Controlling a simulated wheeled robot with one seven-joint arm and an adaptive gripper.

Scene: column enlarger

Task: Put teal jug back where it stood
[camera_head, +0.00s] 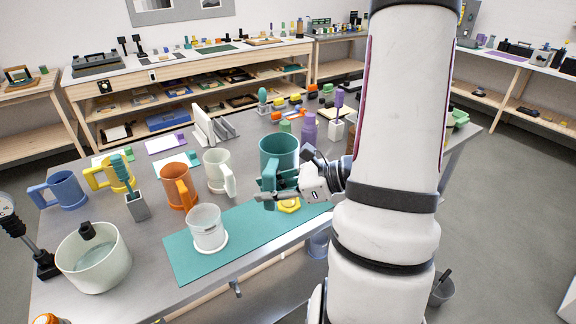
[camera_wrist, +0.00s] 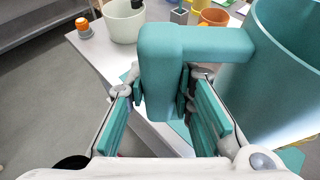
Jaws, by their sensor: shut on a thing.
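The teal jug (camera_head: 280,151) is in my gripper (camera_head: 268,197), which is shut on its handle. In the head view the jug looks upright and appears raised above the teal mat (camera_head: 182,259), near a yellow object (camera_head: 289,206). In the wrist view the jug's handle (camera_wrist: 160,75) sits between the two finger pads of my gripper (camera_wrist: 165,105), with the jug's body (camera_wrist: 285,75) at the right. My arm hides part of the table right of the jug.
Pale green (camera_head: 217,170), orange (camera_head: 178,187), yellow (camera_head: 108,175) and blue (camera_head: 64,190) jugs stand to the left. Purple bottle (camera_head: 309,131) stands behind. A pale pot (camera_head: 93,258) is front left.

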